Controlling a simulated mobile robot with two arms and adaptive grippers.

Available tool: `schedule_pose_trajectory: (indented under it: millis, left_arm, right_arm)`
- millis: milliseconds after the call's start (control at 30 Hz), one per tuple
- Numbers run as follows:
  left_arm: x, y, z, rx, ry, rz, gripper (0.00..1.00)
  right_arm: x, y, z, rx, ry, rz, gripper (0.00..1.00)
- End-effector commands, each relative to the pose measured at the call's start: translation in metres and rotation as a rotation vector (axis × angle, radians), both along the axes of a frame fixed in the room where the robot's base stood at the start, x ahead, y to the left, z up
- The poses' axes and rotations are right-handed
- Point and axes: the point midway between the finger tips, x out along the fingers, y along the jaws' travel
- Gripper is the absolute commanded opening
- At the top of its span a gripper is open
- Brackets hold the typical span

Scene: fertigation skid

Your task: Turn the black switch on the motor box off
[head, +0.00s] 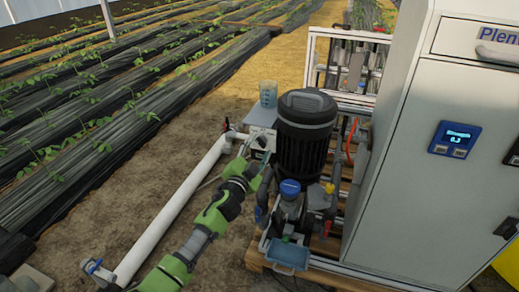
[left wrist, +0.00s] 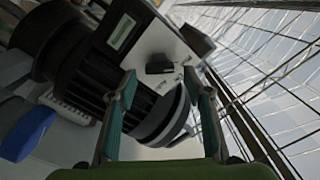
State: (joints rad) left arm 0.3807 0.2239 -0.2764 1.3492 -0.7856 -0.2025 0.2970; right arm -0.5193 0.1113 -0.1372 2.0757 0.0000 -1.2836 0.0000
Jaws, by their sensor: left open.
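The black motor (head: 305,135) stands upright on the skid, with the pale motor box (head: 262,133) on its left side. In the left wrist view the box (left wrist: 158,38) fills the upper middle. The black switch (left wrist: 159,64) sticks out from its face. My left gripper (head: 246,146) is at the box in the head view. In the left wrist view my left gripper (left wrist: 160,76) is open, one finger on each side of the switch in the picture. I cannot tell whether the fingertips touch the switch or box. My right gripper is not in view.
A white pipe (head: 175,210) runs low beside my left arm. A beaker (head: 268,93) stands behind the box. A blue-capped pump part (head: 290,188) is below the motor. The grey cabinet (head: 430,160) blocks the right. Bare soil lies left of the skid.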

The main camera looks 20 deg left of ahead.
Motion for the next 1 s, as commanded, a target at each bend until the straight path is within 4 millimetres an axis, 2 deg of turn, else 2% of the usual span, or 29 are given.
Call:
schedule_pose_trajectory:
  millis: [167,467,600,633,1000]
  left_arm:
    - [0.0127,-0.0006,-0.0002,0.0,0.0,0.0,0.46]
    - [0.0142,-0.0009,-0.0001,-0.001,0.001,-0.001,0.46]
    - [0.0141,-0.0008,-0.0001,-0.001,0.001,-0.001,0.12]
    - [0.014,-0.0008,-0.0002,-0.001,0.001,-0.001,0.07]
    - [0.0139,-0.0009,-0.0006,0.038,-0.001,-0.001,0.07]
  right_arm:
    - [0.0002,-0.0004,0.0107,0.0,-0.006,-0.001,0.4]
    - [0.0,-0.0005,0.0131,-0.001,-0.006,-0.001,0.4]
    - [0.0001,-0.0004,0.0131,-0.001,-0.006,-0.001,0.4]
    - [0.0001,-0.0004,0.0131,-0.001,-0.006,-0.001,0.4]
    - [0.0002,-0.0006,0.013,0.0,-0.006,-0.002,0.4]
